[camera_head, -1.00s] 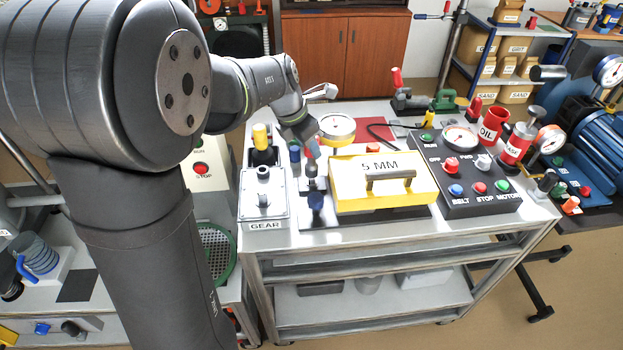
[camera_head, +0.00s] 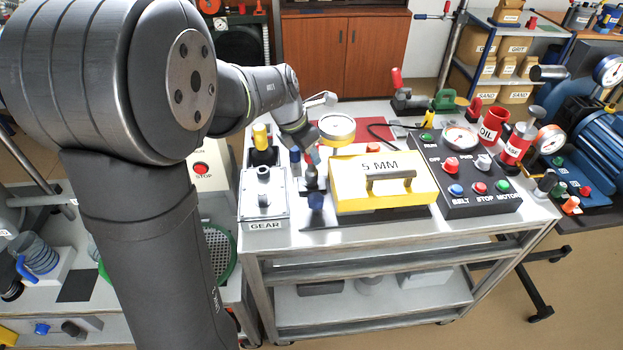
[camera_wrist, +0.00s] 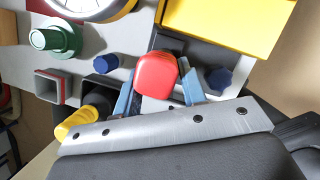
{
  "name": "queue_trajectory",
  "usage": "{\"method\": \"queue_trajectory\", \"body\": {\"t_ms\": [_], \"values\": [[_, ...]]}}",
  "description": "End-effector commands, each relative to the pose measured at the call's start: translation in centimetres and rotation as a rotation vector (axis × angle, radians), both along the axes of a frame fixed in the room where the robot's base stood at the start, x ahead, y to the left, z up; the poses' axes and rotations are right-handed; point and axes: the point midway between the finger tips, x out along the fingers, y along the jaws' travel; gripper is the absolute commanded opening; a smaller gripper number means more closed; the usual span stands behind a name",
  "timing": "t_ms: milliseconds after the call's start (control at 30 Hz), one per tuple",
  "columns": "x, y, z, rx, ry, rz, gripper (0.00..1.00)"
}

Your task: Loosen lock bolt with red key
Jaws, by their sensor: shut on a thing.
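The red key (camera_wrist: 155,75) shows in the wrist view as a rounded red head between the two blue fingers of my gripper (camera_wrist: 158,90). My gripper is shut on it. In the head view my gripper (camera_head: 313,160) points down beside the yellow 5 MM block, and only a small red patch of the key shows there.
A dark blue knob (camera_head: 316,201) stands just in front of the fingers. The yellow 5 MM block (camera_head: 350,200) is close on the right, the GEAR box (camera_head: 263,205) on the left. A round gauge (camera_head: 337,128) lies behind. The black button panel (camera_head: 480,205) is further right.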

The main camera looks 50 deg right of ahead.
Motion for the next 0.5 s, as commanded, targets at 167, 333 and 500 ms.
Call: {"method": "queue_trajectory", "body": {"t_ms": [167, 333, 500], "values": [[0.01, -0.02, 0.04, -0.001, -0.001, 0.000, 0.07], [0.01, -0.01, -0.11, -0.001, 0.000, 0.000, 0.07], [0.02, -0.01, -0.43, -0.001, -0.001, 0.000, 0.07]]}}
